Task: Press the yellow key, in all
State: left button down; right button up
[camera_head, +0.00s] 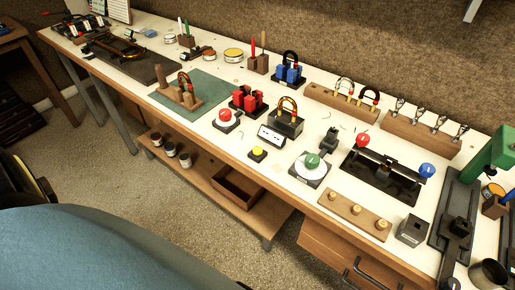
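The yellow key (257,151) is a small round yellow button on a dark base. It sits on the white workbench top (283,178) near the front edge, around the middle of the picture. Its top is in plain view with nothing on it. I cannot tell whether it is pressed down. Neither of my grippers is in view.
A white panel box (271,136) stands just behind the key. A red button (225,115) is to its left, and a dial with a green knob (312,161) to its right. A wooden block with pegs (354,214) lies further right.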

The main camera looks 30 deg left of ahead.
aim_at(256, 150)
jog(key=k, duration=1.3)
jog(key=z, duration=0.45)
jog(key=i, duration=1.75)
jog(key=u, duration=1.05)
